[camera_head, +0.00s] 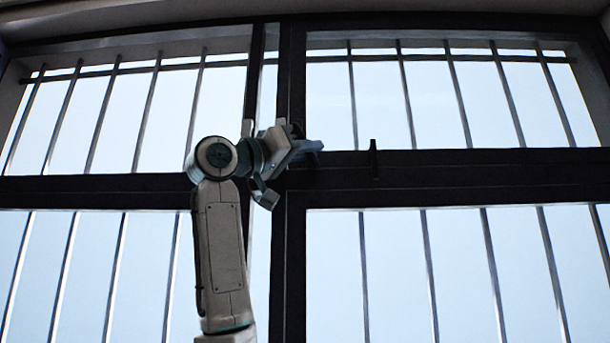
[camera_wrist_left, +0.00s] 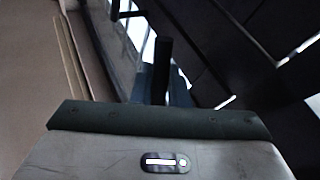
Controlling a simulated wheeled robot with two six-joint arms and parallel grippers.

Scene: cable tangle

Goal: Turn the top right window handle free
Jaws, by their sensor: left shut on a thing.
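The top right window is the barred pane right of the dark middle post in the head view. My left gripper (camera_head: 308,147) is at that post, level with the dark crossbar, its bluish fingers pointing right. In the left wrist view a dark upright bar, which looks like the window handle (camera_wrist_left: 163,68), stands between the fingers (camera_wrist_left: 160,88). The left gripper is shut on it. In the head view the gripper hides this handle. A small dark upright piece (camera_head: 373,158) stands on the crossbar right of the gripper, apart from it. My right gripper is not in view.
The dark window frame (camera_head: 480,165) has a wide crossbar and a thick middle post (camera_head: 293,90). Slim vertical bars (camera_head: 407,95) stand across all panes. The space right of the gripper, along the crossbar, looks free apart from the small upright piece.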

